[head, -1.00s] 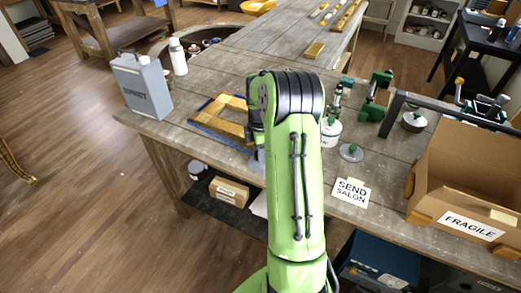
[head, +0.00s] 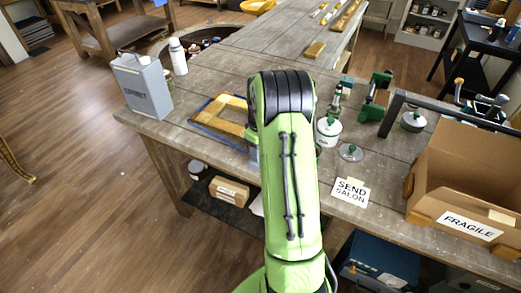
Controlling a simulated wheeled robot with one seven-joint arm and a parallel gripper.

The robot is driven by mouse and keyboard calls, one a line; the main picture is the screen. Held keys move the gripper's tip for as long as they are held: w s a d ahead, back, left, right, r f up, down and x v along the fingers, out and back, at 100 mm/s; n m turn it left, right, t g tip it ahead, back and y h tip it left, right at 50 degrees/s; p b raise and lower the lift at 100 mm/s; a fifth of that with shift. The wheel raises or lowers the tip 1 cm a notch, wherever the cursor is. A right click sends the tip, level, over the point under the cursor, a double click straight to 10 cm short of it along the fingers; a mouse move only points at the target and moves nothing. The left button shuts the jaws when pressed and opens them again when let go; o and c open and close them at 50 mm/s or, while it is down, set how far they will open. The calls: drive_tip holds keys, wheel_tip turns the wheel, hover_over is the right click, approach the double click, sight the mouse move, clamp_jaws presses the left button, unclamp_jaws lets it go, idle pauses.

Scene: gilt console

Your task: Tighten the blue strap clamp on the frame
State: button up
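A gilt wooden frame (head: 232,106) lies flat on the workbench, left of my arm. The blue strap clamp (head: 202,110) runs around its outer edge, and its left and near sides show. The right part of the frame and strap is hidden behind my green arm. My gripper is hidden behind the arm too. Only a small grey part of my wrist shows by the frame's near right corner, so whether the gripper touches the strap cannot be seen.
A grey metal can (head: 142,86) and a white bottle (head: 178,57) stand left of the frame.

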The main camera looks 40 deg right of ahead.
drive_tip(key=shift+m, duration=2.3)
drive_tip(key=o, duration=1.1)
drive_tip(key=shift+c, duration=0.2)
wheel_tip(320, 180, up, 16)
drive_tip(key=p, duration=0.2)
